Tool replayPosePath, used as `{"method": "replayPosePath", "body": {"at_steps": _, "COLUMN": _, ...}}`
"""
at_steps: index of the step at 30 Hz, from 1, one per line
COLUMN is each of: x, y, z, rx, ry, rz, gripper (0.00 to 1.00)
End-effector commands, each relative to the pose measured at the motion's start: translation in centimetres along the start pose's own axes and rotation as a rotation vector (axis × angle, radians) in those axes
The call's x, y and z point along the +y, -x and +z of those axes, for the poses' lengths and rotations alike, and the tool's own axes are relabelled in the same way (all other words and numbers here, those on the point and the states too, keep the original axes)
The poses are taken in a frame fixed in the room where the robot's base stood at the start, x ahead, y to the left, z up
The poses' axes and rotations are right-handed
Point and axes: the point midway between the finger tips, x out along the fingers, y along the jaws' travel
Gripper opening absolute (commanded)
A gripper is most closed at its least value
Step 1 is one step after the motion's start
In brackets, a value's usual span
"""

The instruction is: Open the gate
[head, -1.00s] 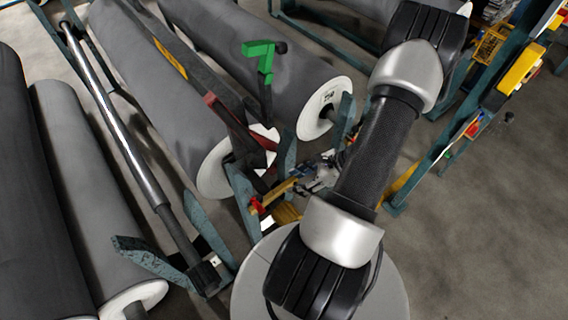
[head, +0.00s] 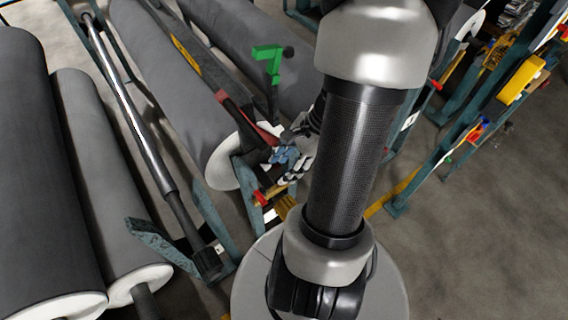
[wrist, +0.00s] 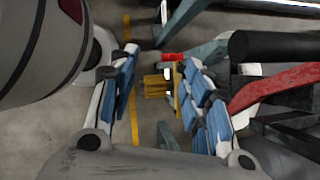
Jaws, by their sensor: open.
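A gate-like part with a red bar (head: 238,118) stands at the end of a grey roll in the head view. A green handle-shaped piece (head: 267,62) stands just behind it on a dark post. My gripper (head: 288,163) is open just right of the red bar's lower end. In the wrist view my gripper (wrist: 160,68) has its blue-padded fingers apart, with nothing held between them. The red bar (wrist: 275,84) and a black bar (wrist: 275,45) lie right of the right finger. I cannot tell whether that finger touches them.
Large grey rolls (head: 170,85) lie on teal frames at the left. A yellow block (wrist: 155,86) and a red piece (wrist: 172,57) show beyond the fingers. A teal rack with a yellow box (head: 522,80) stands at the right. Floor (head: 480,245) is clear at lower right.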

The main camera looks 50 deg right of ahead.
Motion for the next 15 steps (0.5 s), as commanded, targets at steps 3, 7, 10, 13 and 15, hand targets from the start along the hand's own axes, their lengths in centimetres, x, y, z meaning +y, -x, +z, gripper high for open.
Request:
{"method": "replayPosePath", "body": {"at_steps": 3, "x": 0.4, "y": 1.6, "z": 1.4, "rx": 0.043, "ry": 0.046, "rz": 0.014, "gripper": 0.44}}
{"method": "replayPosePath", "body": {"at_steps": 7, "x": 0.9, "y": 2.7, "z": 2.3, "rx": 0.079, "ry": 0.079, "rz": 0.025, "gripper": 0.44}}
{"method": "replayPosePath", "body": {"at_steps": 10, "x": 1.2, "y": 3.1, "z": 2.7, "rx": 0.096, "ry": 0.096, "rz": 0.031, "gripper": 0.44}}
{"method": "replayPosePath", "body": {"at_steps": 13, "x": 1.3, "y": 3.4, "z": 2.9, "rx": 0.106, "ry": 0.103, "rz": 0.034, "gripper": 0.44}}
{"method": "replayPosePath", "body": {"at_steps": 15, "x": 1.3, "y": 3.4, "z": 2.9, "rx": 0.108, "ry": 0.105, "rz": 0.035, "gripper": 0.44}}
